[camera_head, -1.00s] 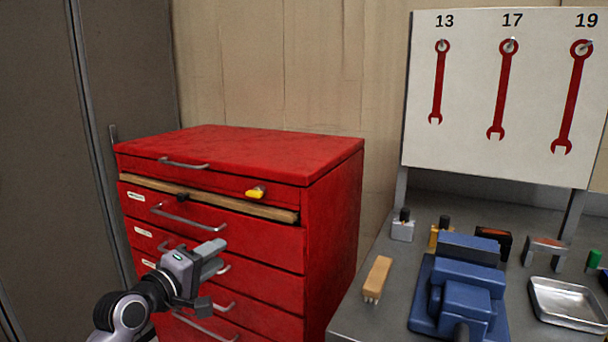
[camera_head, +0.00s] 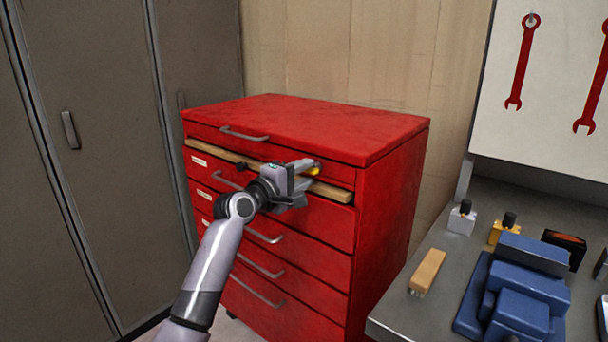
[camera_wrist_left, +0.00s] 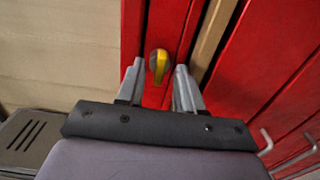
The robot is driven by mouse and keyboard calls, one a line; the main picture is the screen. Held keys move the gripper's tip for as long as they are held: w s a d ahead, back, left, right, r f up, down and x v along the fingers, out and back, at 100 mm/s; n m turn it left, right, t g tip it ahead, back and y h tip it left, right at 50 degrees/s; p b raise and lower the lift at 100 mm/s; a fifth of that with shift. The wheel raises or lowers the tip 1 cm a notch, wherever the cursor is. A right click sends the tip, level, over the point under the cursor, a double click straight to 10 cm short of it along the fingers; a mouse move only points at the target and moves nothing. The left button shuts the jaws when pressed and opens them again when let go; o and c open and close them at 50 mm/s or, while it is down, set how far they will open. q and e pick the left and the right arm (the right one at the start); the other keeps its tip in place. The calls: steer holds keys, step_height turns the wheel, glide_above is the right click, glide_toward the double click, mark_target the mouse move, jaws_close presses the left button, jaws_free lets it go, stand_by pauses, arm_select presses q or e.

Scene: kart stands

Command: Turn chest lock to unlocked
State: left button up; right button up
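The red tool chest (camera_head: 395,190) stands against the wall, its drawers facing me. Its lock is a yellow knob (camera_head: 315,171) on the front of the top drawer, partly hidden behind my left gripper (camera_head: 308,177). In the left wrist view the yellow and dark lock knob (camera_wrist_left: 158,66) sits between the fingertips of my left gripper (camera_wrist_left: 160,70). The fingers are open, one on each side of the knob, with gaps visible. I cannot tell whether the fingertips reach past the knob. My right gripper is not in view.
A wooden strip (camera_head: 335,192) runs under the top drawer, just below the lock. Drawer handles (camera_head: 262,237) stick out below. A workbench (camera_head: 400,317) with a blue vise (camera_head: 520,290) and a wooden brush (camera_head: 428,270) is at the right. Grey lockers (camera_head: 100,120) stand at the left.

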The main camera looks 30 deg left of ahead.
arm_select(q)
steer(key=shift+w, duration=0.25)
jaws_close()
